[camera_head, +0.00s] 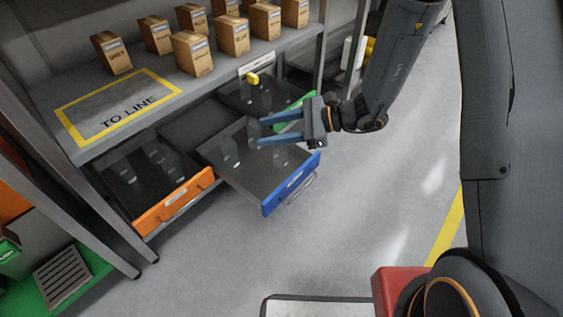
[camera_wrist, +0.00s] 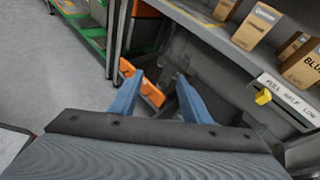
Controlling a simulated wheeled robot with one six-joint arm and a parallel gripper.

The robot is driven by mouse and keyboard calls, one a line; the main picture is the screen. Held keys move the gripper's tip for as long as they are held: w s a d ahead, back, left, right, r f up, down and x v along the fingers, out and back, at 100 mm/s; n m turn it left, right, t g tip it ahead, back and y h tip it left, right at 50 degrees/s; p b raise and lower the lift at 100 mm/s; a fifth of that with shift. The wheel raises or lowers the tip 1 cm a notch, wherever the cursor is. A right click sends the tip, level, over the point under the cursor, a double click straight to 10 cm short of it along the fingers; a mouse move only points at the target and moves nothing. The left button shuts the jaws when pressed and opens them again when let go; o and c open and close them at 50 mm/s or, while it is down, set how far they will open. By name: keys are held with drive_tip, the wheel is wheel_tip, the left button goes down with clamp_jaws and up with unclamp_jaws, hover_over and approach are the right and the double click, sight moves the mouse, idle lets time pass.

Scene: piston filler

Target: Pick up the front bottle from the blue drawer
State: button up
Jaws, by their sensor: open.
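The blue drawer (camera_head: 290,186) is pulled out from under the shelf in the head view, with a blue front and a handle. Clear bottles stand in it. One bottle (camera_head: 229,155) is at the left, and another (camera_head: 280,156) is nearer the blue front, just below my gripper. They are faint and partly hidden by the gripper. My gripper (camera_head: 262,132) is open with blue fingers, pointing left above the drawer. I cannot tell the exact height of the fingers above the bottles.
An orange drawer (camera_head: 172,199) with clear bottles is open to the left. A green-fronted drawer (camera_head: 294,108) lies behind my gripper. Cardboard boxes (camera_head: 192,53) stand on the shelf above, beside the "TO LINE" area (camera_head: 118,100). The floor in front is clear.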

sight(285, 147)
drive_tip(key=w+d+f+m+t+b, duration=0.1)
drive_tip(key=w+f+m+t+b, duration=0.2)
drive_tip(key=w+f, duration=0.3)
drive_tip(key=w+d+f+m+t+b, duration=0.1)
drive_tip(key=w+f+m+t+b, duration=0.3)
drive_tip(key=w+f, duration=0.3)
drive_tip(key=w+d+f+m+t+h+b, duration=0.1)
drive_tip(key=w+f+m+t+b, duration=0.2)
drive_tip(key=w+f, duration=0.3)
drive_tip(key=shift+w+d+f+t+b, duration=0.15)
drive_tip(key=shift+f+t+b, duration=0.25)
drive_tip(key=shift+f, duration=0.2)
drive_tip(key=shift+w+d+f+t+b, duration=0.1)
drive_tip(key=shift+f+t+b, duration=0.2)
drive_tip(key=shift+f+b, duration=0.25)
drive_tip(key=b+x, duration=0.3)
drive_tip(key=x, duration=0.3)
drive_tip(key=shift+w, duration=0.35)
drive_tip(key=shift+a+r, duration=0.1)
drive_tip(key=shift+r, duration=0.05)
clamp_jaws()
